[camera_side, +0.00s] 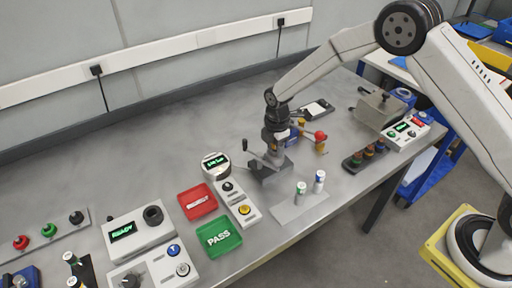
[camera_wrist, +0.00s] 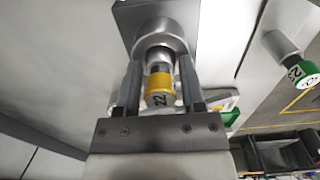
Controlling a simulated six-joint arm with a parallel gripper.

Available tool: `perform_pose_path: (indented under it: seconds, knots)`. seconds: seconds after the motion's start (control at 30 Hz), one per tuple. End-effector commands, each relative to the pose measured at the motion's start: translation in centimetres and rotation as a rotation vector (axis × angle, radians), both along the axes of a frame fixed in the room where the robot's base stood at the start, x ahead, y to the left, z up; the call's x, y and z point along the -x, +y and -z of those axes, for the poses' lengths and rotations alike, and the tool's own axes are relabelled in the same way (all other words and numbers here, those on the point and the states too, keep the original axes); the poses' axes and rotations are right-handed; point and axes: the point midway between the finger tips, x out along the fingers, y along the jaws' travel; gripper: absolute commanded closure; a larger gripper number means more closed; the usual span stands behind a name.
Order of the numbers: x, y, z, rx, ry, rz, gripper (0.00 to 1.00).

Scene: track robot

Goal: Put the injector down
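My gripper (camera_wrist: 160,65) has its two fingers on either side of an injector with a yellow cap marked 22 (camera_wrist: 160,88), and looks shut on it. The injector's far end meets a round metal collar on a square grey block (camera_wrist: 128,18); I cannot tell whether it sits inside. In the side view my gripper (camera_side: 275,148) is just over a grey fixture (camera_side: 272,170) with a black-handled lever, and the held injector cannot be made out. A green-capped injector marked 23 (camera_wrist: 288,55) is apart, to the right in the wrist view.
Two small cylinders (camera_side: 300,192) (camera_side: 319,181) stand on a pale mat (camera_side: 292,212). A display gauge (camera_side: 215,163), a red tray (camera_side: 196,214) and a green PASS tray (camera_side: 232,249) are to the left. A dark rack (camera_side: 352,164) is to the right. The back-left bench is clear.

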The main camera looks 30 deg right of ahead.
Motion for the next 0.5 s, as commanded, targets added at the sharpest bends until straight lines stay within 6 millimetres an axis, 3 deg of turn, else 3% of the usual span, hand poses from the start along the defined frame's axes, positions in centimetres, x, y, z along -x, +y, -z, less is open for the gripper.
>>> perform_pose_path:
  seconds: [0.03, 0.13, 0.5]
  knots:
    - [0.00, 0.00, -0.01, 0.000, 0.000, 0.000, 0.68]
    - [0.00, 0.00, -0.01, 0.000, 0.000, 0.000, 1.00]
    - [-0.04, 0.00, -0.10, 0.000, -0.001, 0.000, 1.00]
